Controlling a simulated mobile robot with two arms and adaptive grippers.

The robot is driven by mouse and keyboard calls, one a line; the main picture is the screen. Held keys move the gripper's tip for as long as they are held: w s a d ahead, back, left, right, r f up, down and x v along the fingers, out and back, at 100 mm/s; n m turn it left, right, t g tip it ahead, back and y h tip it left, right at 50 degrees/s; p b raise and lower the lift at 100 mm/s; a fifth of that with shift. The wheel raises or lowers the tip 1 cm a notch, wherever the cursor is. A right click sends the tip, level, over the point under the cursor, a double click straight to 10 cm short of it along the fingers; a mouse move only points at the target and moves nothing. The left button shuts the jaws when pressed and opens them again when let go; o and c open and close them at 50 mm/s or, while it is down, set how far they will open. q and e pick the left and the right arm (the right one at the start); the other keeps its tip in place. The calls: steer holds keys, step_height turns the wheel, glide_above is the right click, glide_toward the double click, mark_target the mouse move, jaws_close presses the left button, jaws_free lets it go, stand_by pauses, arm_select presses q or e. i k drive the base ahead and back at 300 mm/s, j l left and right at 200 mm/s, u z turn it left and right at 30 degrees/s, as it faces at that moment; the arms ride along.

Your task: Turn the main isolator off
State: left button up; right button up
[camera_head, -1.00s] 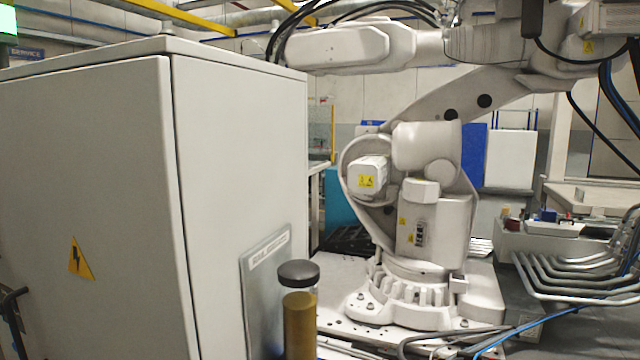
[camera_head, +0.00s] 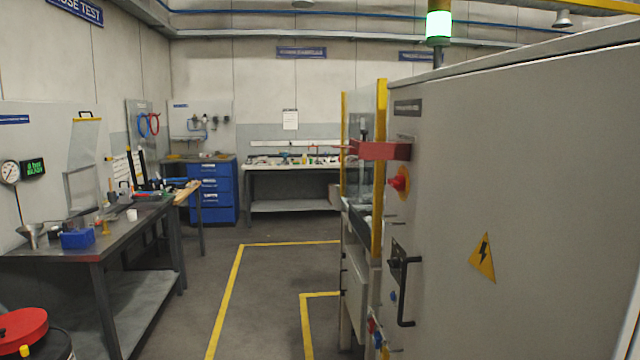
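The large grey cabinet (camera_head: 530,190) fills the right of the head view, with a yellow lightning-bolt triangle (camera_head: 482,258) on its side. Its narrow front is seen at a steep angle. On that front are a dark label (camera_head: 407,107), a red bar (camera_head: 380,150) sticking out to the left, and a red knob (camera_head: 399,182) on yellow below it. Lower down are a small black knob (camera_head: 394,264) and a black pull handle (camera_head: 404,292). I cannot tell for certain which is the main isolator; the label is too small to read. Neither gripper is in view.
A grey workbench (camera_head: 90,245) with a blue bin (camera_head: 77,239) stands at left. A blue drawer cabinet (camera_head: 212,192) and another bench (camera_head: 290,167) stand at the back. A red lid (camera_head: 22,328) is at bottom left. Yellow-lined floor (camera_head: 270,290) left of the cabinet is clear.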

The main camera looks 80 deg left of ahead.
mark_target(398, 183)
steer(key=u, duration=2.1)
steer(key=j+u, duration=0.2)
steer(key=i, duration=0.05)
